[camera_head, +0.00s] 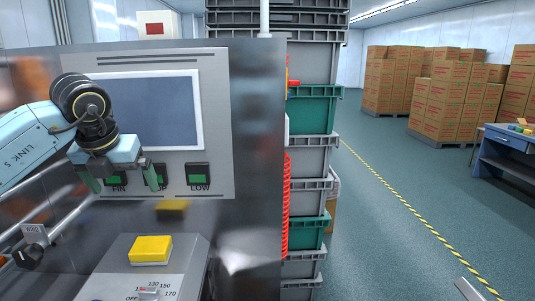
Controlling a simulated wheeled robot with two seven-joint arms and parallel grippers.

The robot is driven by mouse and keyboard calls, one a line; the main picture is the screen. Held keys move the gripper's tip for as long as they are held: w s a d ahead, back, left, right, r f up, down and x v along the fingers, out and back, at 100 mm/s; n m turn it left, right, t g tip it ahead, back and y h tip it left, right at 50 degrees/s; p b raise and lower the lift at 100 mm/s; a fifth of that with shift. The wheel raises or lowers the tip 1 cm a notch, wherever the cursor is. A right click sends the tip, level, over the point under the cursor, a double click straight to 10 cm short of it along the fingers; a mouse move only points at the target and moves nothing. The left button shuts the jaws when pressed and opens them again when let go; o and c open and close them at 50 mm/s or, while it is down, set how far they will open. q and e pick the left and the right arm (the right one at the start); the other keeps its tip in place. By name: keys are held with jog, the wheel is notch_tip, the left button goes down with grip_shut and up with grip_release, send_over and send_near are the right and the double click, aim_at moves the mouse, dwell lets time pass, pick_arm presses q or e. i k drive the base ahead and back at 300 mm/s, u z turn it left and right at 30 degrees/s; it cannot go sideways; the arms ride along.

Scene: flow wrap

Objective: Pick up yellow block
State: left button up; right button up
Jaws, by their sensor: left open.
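The yellow block (151,250) lies on the sloped top of a grey metal control box (196,256) at the lower left. A blurred yellow reflection of it shows on the steel panel above. My left gripper (120,177) hangs above and a little left of the block, fingers pointing down and spread apart. Nothing is between the fingers, and they are apart from the block. The fingers partly cover the row of labelled buttons behind them.
A steel machine panel (250,190) with a screen (155,105) and green buttons (198,179) stands close behind the gripper. A temperature dial is at the bottom. Stacked grey and green crates (313,110) stand to the right. A blue workbench (503,150) is farther right; the floor between is clear.

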aim_at(150, 250)
jog(key=k, duration=1.5)
